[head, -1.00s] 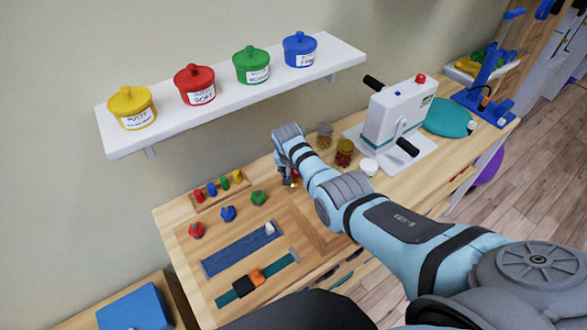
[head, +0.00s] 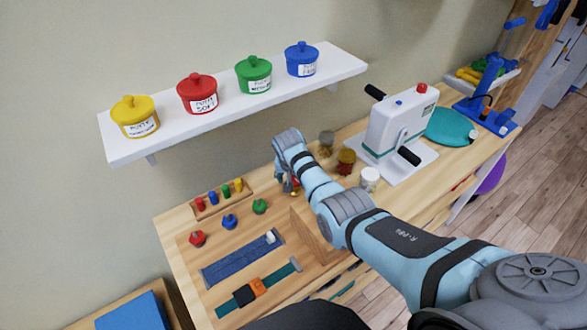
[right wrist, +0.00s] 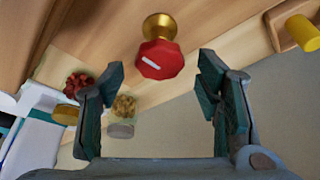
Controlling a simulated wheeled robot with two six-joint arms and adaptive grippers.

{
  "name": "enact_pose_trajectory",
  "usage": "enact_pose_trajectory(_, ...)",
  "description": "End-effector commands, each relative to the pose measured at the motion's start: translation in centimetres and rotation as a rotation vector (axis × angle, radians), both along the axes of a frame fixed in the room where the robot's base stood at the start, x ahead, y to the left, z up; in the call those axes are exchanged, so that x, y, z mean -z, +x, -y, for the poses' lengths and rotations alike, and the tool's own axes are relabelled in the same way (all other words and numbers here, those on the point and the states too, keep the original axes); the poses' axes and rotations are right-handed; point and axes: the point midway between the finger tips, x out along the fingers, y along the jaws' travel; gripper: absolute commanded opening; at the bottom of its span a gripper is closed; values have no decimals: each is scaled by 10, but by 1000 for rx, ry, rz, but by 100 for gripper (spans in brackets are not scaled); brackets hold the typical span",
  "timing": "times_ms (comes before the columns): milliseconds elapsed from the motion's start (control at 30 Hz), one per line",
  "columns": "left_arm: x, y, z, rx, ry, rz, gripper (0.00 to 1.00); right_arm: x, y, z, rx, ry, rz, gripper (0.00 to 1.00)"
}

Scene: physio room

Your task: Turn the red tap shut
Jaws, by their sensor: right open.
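The red tap (right wrist: 160,60) is a faceted red knob with a white line on its face, on a brass base (right wrist: 160,24) fixed to a wooden surface. In the right wrist view it lies just beyond my right gripper (right wrist: 160,72), roughly centred between its fingertips. The gripper is open, its dark teal pads apart on either side, with nothing held. In the head view the right gripper (head: 289,186) is at the workbench, and my own arm mostly hides the tap. My left gripper is in neither view.
Red (head: 197,238), blue (head: 229,222) and green (head: 260,206) knobs stand on the bench left of the gripper. Jars (head: 346,161) and a white crank machine (head: 396,125) stand to its right. A white shelf (head: 225,115) with putty tubs overhangs behind.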

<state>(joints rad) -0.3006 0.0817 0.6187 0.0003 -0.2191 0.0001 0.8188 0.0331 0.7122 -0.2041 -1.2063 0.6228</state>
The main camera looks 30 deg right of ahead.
Motion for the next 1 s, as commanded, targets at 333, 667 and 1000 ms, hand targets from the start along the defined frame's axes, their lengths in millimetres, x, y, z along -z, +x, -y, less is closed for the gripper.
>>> enact_pose_trajectory(333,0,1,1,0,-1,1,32,-76,-27,-18,0,1,3,59)
enact_pose_trajectory(667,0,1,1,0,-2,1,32,-100,-35,-24,0,1,0,59)
enact_pose_trajectory(1000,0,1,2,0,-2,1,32,-100,-35,-24,0,2,1,59)
